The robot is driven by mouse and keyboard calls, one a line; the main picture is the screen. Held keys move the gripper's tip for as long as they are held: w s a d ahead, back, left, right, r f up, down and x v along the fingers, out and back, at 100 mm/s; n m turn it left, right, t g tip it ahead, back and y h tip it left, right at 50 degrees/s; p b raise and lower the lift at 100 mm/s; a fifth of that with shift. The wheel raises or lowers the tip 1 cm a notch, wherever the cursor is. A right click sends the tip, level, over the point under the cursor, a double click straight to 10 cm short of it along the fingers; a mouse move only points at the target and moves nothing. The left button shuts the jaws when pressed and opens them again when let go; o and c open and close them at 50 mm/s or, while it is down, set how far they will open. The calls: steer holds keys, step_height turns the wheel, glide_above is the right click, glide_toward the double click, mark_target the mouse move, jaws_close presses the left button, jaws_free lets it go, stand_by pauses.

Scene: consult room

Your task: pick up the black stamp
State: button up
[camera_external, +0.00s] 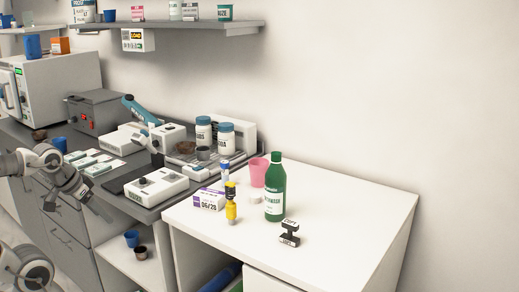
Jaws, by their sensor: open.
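The black stamp (289,233) stands on the white desk at the right, near its front edge. It has a wide dark base, a narrow middle and a flat top with pale lettering. It stands in front and to the right of a green bottle (275,187). My gripper (76,205) is at the far left, in front of the grey cabinet, well away from the stamp. It is open and I see nothing in it. The stamp is in full view.
Near the stamp on the white desk (350,205) are a pink cup (259,172), a yellow bottle (232,205) and a purple-white box (209,199). Machines and jars crowd the grey counter to the left. The right part of the desk is clear. A shelf (180,29) hangs above.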

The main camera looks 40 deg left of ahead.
steer(key=shift+c, duration=0.2)
steer(key=w+d+r+m+p, duration=0.3)
steer(key=w+d+r+p, duration=0.15)
steer(key=w+r, duration=0.3)
step_height(320, 180, up, 7)
steer(key=m+g+h+p, duration=0.4)
steer(key=m+g+p, duration=0.2)
steer(key=m+p, duration=1.05)
glide_above(288, 221)
steer(key=a+p, duration=0.1)
steer(key=a, duration=0.5)
steer(key=n, duration=0.2)
steer(key=shift+h, duration=0.3)
steer(key=x, duration=1.7)
steer(key=shift+w+f+p, duration=0.25)
steer(key=shift+w+p, duration=0.05)
jaws_close()
